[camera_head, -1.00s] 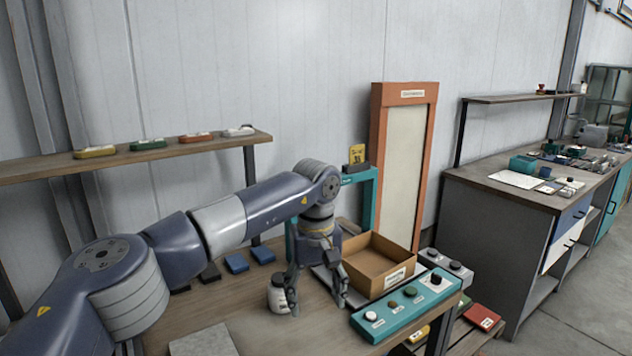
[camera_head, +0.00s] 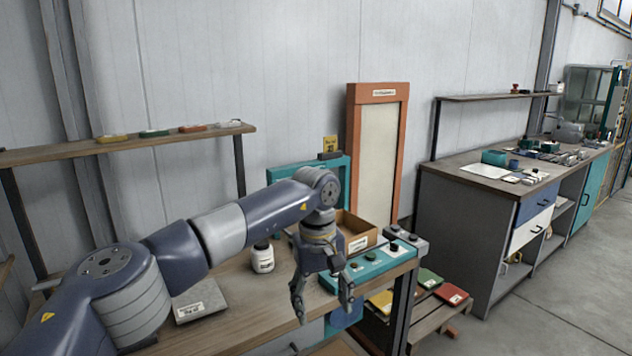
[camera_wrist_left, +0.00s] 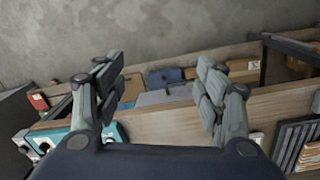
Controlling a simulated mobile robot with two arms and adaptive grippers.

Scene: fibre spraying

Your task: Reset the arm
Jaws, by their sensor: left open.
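My left arm comes in from the left in the head view, and its left gripper (camera_head: 323,300) points down, open and empty, by the front edge of the wooden workbench (camera_head: 245,310). My right gripper is in neither view.
A teal button panel (camera_head: 370,266) and an open cardboard box (camera_head: 357,232) are right of and behind the gripper. A grey plate (camera_head: 198,302) lies on the bench at left. An orange-framed board (camera_head: 377,150) stands behind. Floor at right (camera_head: 560,300) is clear.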

